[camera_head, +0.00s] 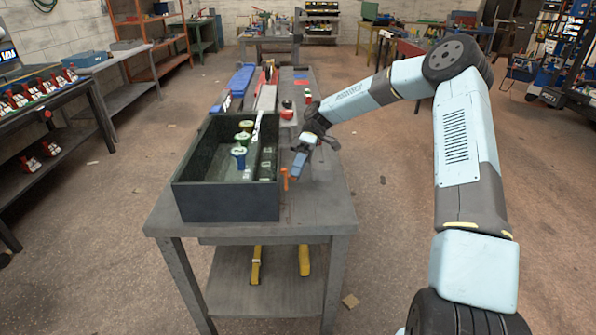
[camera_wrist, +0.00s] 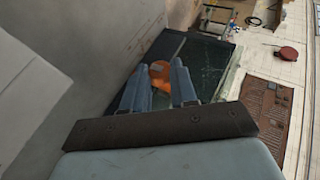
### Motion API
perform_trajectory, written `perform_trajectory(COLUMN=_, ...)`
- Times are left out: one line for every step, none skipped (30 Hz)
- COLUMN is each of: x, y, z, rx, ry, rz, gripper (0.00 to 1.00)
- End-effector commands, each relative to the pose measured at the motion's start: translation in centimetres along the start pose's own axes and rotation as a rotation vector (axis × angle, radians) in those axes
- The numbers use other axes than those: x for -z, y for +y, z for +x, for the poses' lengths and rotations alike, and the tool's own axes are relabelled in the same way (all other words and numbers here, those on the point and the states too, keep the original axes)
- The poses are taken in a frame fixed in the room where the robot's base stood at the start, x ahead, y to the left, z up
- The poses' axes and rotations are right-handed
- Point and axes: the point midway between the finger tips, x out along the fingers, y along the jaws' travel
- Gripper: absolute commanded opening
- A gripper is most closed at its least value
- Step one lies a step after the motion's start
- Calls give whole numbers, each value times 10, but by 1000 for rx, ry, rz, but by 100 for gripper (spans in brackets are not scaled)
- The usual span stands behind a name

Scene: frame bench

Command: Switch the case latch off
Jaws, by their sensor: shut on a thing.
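The case (camera_head: 228,200) is a dark open-topped box on the bench. A small orange latch (camera_head: 285,178) shows at its right side, close to the near right corner. My gripper (camera_head: 297,172) reaches down to the latch from the right, outside the case wall. In the wrist view the orange latch (camera_wrist: 160,71) lies between the two finger ends of my gripper (camera_wrist: 160,84), which are shut on it. The fingers hide part of the latch, and I cannot tell its setting.
The grey bench (camera_head: 320,212) carries the case. Inside the case stand several round-topped pieces, one of them blue and white (camera_head: 239,156). Behind the case lie a blue item (camera_head: 236,82) and a red-and-black button (camera_head: 287,109). The bench top right of the case is mostly clear.

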Motion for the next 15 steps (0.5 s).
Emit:
perform_trajectory(x=0, y=2, z=-1, rx=-5, ry=4, rz=2, gripper=0)
perform_trajectory(x=0, y=2, z=-1, rx=-5, ry=4, rz=2, gripper=0)
perform_trajectory(x=0, y=2, z=-1, rx=-5, ry=4, rz=2, gripper=0)
perform_trajectory(x=0, y=2, z=-1, rx=-6, ry=4, rz=2, gripper=0)
perform_trajectory(x=0, y=2, z=-1, rx=-6, ry=4, rz=2, gripper=0)
perform_trajectory(x=0, y=2, z=-2, rx=-6, ry=5, rz=2, gripper=0)
perform_trajectory(x=0, y=2, z=-2, rx=-6, ry=5, rz=2, gripper=0)
perform_trajectory(x=0, y=2, z=-2, rx=-7, ry=5, rz=2, gripper=0)
perform_trajectory(x=0, y=2, z=-2, rx=-7, ry=5, rz=2, gripper=31)
perform_trajectory(x=0, y=2, z=-2, rx=-7, ry=5, rz=2, gripper=34)
perform_trajectory(x=0, y=2, z=-2, rx=-6, ry=5, rz=2, gripper=36)
perform_trajectory(x=0, y=2, z=-2, rx=-6, ry=4, rz=1, gripper=40)
perform_trajectory(x=0, y=2, z=-1, rx=-6, ry=4, rz=1, gripper=43)
perform_trajectory(x=0, y=1, z=-1, rx=-5, ry=4, rz=1, gripper=46)
perform_trajectory(x=0, y=1, z=-1, rx=-5, ry=4, rz=1, gripper=50)
